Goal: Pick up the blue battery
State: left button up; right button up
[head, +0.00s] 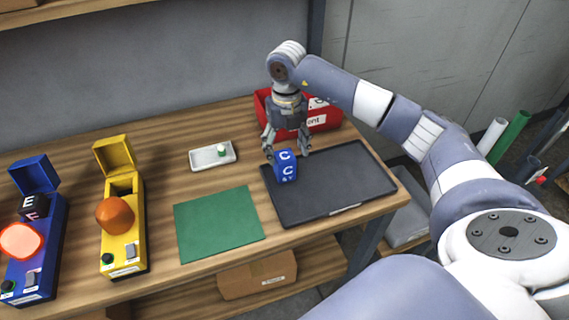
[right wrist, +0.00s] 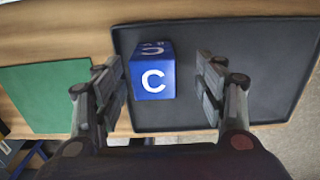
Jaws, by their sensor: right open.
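The blue battery (head: 286,170) is a cube marked with white letters "C". It sits on the left part of the dark tray (head: 340,185). In the right wrist view the battery (right wrist: 153,75) lies between the two fingers, with a gap on each side, the wider one on the right. My right gripper (head: 287,152) points down just above and behind the battery in the head view; its fingers are apart and empty, as the right wrist view (right wrist: 158,80) also shows. My left gripper is in neither view.
A red bin (head: 325,125) stands behind the tray. A green mat (head: 218,223) and a small pale dish (head: 200,158) lie to the left. Yellow (head: 112,240) and blue (head: 40,275) lidded devices stand further left; the blue one holds a dark cube (head: 34,206).

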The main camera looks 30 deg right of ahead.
aim_at(284, 156)
jog(key=f, duration=0.1)
jog(key=f+p, duration=0.1)
jog(key=a+f+p, duration=0.1)
jog(key=f, duration=0.1)
jog(key=shift+s, duration=0.3)
jog(key=shift+f, duration=0.6)
jog(key=shift+w, duration=0.1)
jog(key=c, duration=1.5)
jog(key=shift+r, duration=0.2)
jog(key=shift+r, duration=0.25)
notch_tip(284, 156, up, 3)
jog(key=shift+a+f+b, duration=0.15)
jog(key=shift+b, duration=0.8)
jog(key=s+a+b, duration=0.1)
jog(key=a, duration=0.3)
jog(key=s+a+r+b, duration=0.1)
jog(key=a, duration=0.4)
jog(key=s+a+b, duration=0.1)
jog(key=a, duration=0.4)
jog(key=shift+s+r+b, duration=0.15)
jog(key=shift+b, duration=0.25)
jog(key=shift+s+a+r, duration=0.1)
jog(key=shift+s+a, duration=0.05)
jog(key=shift+a, duration=0.45)
